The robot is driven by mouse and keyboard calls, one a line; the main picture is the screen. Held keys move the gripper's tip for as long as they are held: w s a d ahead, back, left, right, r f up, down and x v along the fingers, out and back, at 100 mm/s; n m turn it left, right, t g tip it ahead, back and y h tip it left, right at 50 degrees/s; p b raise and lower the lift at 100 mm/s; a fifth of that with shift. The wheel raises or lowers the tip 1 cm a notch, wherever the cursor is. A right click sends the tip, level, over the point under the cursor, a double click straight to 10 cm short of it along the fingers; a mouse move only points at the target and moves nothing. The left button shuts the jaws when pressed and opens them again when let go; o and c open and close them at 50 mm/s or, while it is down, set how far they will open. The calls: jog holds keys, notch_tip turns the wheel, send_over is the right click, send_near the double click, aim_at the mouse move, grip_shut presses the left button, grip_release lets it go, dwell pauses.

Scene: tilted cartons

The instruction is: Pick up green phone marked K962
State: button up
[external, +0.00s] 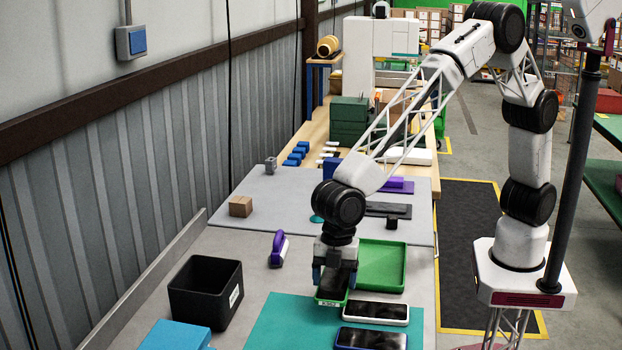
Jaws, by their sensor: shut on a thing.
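My gripper (335,277) is in the external view, pointing down above the far edge of the teal mat. It is shut on a green-edged phone with a dark face (331,298). The phone looks tilted, and part of it is hidden behind the fingers. A small pale label shows on its lower edge, but it is too small to read surely. I cannot tell whether the phone touches the mat.
A white phone (376,313) and a blue phone (371,340) lie on the teal mat (275,322). A green tray (400,268) is close behind on the right. A black bin (205,291), a blue box (176,336) and a purple-and-white object (279,247) are left.

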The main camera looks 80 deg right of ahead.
jog(key=shift+s+d+r, duration=0.2)
jog(key=shift+s+d, duration=1.4)
jog(key=shift+d, duration=0.05)
